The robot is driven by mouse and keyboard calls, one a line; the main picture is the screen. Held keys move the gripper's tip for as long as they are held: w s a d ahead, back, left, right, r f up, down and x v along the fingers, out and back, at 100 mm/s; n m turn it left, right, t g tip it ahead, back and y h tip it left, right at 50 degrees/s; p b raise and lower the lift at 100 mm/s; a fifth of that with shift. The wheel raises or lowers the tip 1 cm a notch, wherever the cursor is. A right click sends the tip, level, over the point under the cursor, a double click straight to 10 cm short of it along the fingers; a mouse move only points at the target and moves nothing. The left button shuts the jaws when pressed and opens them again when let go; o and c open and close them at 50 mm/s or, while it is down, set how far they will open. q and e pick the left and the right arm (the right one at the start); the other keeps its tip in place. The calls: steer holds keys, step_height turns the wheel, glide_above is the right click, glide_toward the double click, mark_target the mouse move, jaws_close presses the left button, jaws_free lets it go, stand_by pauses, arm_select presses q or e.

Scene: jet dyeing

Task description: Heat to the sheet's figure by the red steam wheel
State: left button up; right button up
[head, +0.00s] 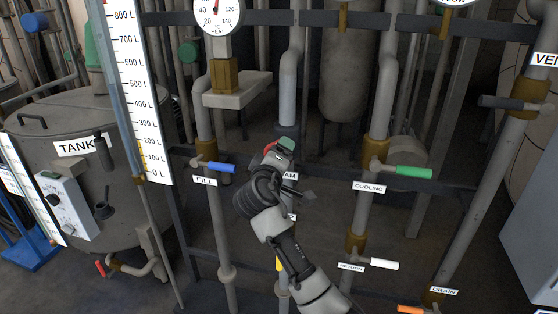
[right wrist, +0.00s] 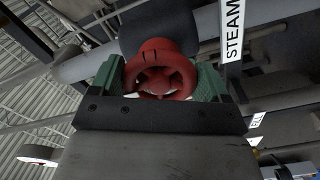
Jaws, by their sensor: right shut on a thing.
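The red steam wheel (right wrist: 160,72) is between the green-padded fingers of my right gripper (right wrist: 162,85) in the right wrist view. The gripper is shut on it. In the head view my right gripper (head: 281,148) is at the STEAM pipe (head: 288,90) and hides most of the wheel and part of its label. The STEAM label (right wrist: 233,40) also shows in the right wrist view. The HEAT dial (head: 217,12) is cut off at the top edge; its red needle points about straight up. My left gripper is not in view. I cannot make out the sheet.
The blue FILL handle (head: 220,167) is left of my right gripper, the green COOLING handle (head: 413,172) right. A white RETURN handle (head: 384,265) and orange DRAIN handle (head: 411,310) are lower right. The tank (head: 75,130) and litre scale (head: 140,90) stand at left.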

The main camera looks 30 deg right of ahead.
steer(key=shift+f, duration=0.1)
stand_by(0.3)
steer(key=o, duration=0.9)
steer(key=shift+a, duration=0.1)
steer(key=b+v, duration=0.1)
steer(key=v, duration=0.9)
steer(key=shift+s+a, duration=0.2)
steer(key=shift+s, duration=0.15)
